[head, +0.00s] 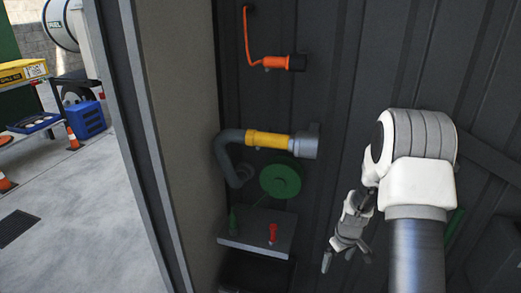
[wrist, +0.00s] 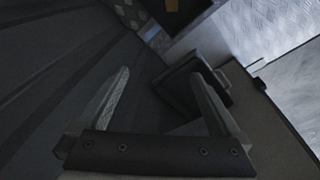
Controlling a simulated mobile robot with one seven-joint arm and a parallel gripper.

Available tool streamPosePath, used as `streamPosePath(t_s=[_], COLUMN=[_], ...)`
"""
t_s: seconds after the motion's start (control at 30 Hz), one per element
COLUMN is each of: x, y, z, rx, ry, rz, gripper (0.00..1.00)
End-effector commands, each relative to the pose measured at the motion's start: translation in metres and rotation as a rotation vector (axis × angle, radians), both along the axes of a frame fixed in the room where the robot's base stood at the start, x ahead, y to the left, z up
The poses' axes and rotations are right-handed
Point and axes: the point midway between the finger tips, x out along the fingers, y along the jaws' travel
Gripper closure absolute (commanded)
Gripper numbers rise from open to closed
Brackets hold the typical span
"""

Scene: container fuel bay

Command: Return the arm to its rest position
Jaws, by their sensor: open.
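My arm, with its white and grey joint (head: 418,160), is raised on the right side of the head view, in front of a dark ribbed wall. My gripper (head: 347,260) hangs below and left of that joint with its fingers pointing down. In the wrist view my gripper (wrist: 160,78) shows two fingers spread apart with nothing between them. A dark block-like thing (wrist: 188,88) lies beyond the right finger; I cannot tell what it is.
A small grey shelf (head: 240,241) with a red item (head: 272,233) juts from the wall, left of my gripper. Above it are a yellow-sleeved nozzle (head: 268,139), a green disc (head: 281,177) and an orange-cabled plug (head: 283,62). Open floor (head: 90,225) lies beyond the door frame.

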Motion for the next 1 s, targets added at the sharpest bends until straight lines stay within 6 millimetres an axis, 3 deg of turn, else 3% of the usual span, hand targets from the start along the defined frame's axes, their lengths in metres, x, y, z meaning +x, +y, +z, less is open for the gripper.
streamPosePath(t_s=[0.1,0.4,0.7,1.0], x=[0.000,-0.019,-0.054,-0.101], y=[0.008,0.028,0.047,0.065], z=[0.042,0.130,0.205,0.264], rx=[0.004,0.016,0.035,0.058], ry=[-0.030,-0.089,-0.147,-0.205], rz=[-0.026,-0.095,-0.165,-0.235], gripper=[0.00,0.00,0.00,0.00])
